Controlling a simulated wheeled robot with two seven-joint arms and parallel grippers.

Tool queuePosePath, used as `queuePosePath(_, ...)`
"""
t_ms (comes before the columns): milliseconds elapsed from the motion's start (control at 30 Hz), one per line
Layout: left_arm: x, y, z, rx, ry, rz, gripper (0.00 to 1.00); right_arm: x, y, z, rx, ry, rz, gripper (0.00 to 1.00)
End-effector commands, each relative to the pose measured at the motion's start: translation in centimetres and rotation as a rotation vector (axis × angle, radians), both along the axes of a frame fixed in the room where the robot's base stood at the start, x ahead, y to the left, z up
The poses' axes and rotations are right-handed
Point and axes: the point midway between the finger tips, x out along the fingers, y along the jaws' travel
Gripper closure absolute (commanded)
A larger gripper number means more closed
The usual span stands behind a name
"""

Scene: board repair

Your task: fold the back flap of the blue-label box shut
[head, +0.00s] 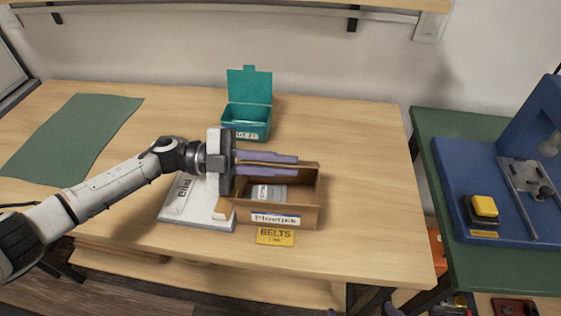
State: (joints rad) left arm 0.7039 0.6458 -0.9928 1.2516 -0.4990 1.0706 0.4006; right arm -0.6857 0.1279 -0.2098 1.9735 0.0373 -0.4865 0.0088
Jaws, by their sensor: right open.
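The brown box (310,200) stands on the wooden table with its top open. A blue-bordered label (275,219) is on its front, and a grey item (264,194) lies inside. My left gripper (298,166) reaches in from the left over the back part of the box. Its two purple fingers lie level with a narrow gap, and a brown strip shows between them. I cannot tell whether this is the back flap or the box's back edge, or whether they touch it. My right gripper (361,311) shows only as two separated purple tips at the bottom edge.
A teal box (247,115) with its lid up stands behind. A white binder (182,205) lies left of the brown box, and a yellow BELTS sign (275,236) in front. A green mat (72,135) lies far left. The table's right part is clear. A blue machine (500,175) stands right.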

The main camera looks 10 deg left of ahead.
Motion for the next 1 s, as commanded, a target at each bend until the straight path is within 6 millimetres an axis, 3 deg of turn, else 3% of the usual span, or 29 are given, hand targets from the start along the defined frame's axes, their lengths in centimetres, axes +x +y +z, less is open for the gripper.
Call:
queuePosePath(67,0.0,0.0,0.0,0.000,0.000,0.000,0.92,0.0,0.0,0.0,0.000,0.000,0.000,0.00)
queuePosePath(133,0.0,0.0,0.0,0.000,0.000,0.000,1.00,0.0,0.0,0.0,0.000,0.001,0.000,0.00)
queuePosePath(500,-0.4,0.1,-0.8,0.003,-0.107,0.001,1.00,0.0,-0.1,-1.5,-0.005,0.005,0.003,0.00)
queuePosePath(767,-0.3,0.1,-0.6,0.006,-0.125,0.002,1.00,0.1,0.1,-0.9,-0.004,0.003,0.007,0.00)
queuePosePath(800,-0.3,0.1,-0.6,0.006,-0.124,0.002,0.91,0.1,0.1,-0.8,-0.004,0.001,0.006,0.00)
queuePosePath(1000,-0.3,0.1,-0.5,0.005,-0.124,0.001,0.90,0.2,0.2,-0.7,-0.002,-0.003,0.007,0.00)
